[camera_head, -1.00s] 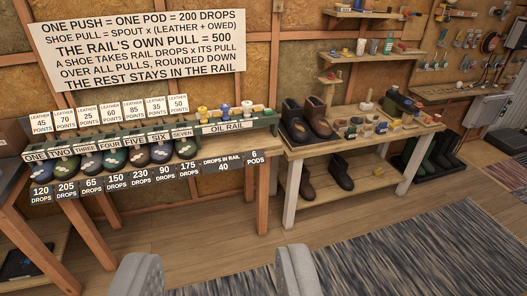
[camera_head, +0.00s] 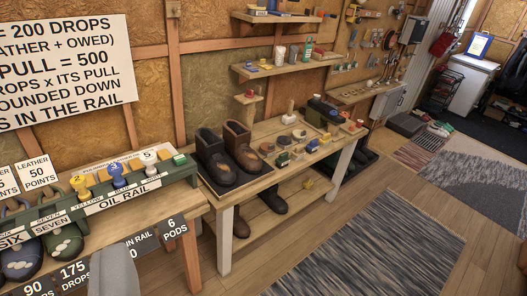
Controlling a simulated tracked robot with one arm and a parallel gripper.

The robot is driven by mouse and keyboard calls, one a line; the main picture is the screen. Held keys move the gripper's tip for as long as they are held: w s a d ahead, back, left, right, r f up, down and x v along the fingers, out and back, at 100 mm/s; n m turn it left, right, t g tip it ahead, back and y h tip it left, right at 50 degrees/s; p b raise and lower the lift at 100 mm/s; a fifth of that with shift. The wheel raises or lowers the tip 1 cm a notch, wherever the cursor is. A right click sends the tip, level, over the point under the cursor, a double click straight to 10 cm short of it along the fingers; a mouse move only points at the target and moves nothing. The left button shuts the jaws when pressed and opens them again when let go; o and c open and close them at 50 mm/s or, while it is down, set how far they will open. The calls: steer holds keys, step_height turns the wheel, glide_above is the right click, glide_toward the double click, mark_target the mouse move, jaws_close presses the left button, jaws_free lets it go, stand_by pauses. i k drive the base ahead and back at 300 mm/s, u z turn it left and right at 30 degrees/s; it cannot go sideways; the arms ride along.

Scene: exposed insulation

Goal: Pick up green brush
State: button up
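I cannot clearly make out a green brush among the small things on the workbench (camera_head: 243,207). One grey finger of my gripper (camera_head: 115,272) shows at the lower left edge, in front of the oil rail table. The other finger is out of view. No held thing shows. The workbench lies to the right of the finger and farther off.
The oil rail (camera_head: 125,193) is at left. Floor with a grey striped rug (camera_head: 370,255) is open in front.

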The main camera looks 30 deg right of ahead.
mark_target(282, 160)
steer(key=i, duration=1.3)
steer(key=z, duration=1.9)
steer(key=i, duration=1.7)
steer(key=u, duration=1.1)
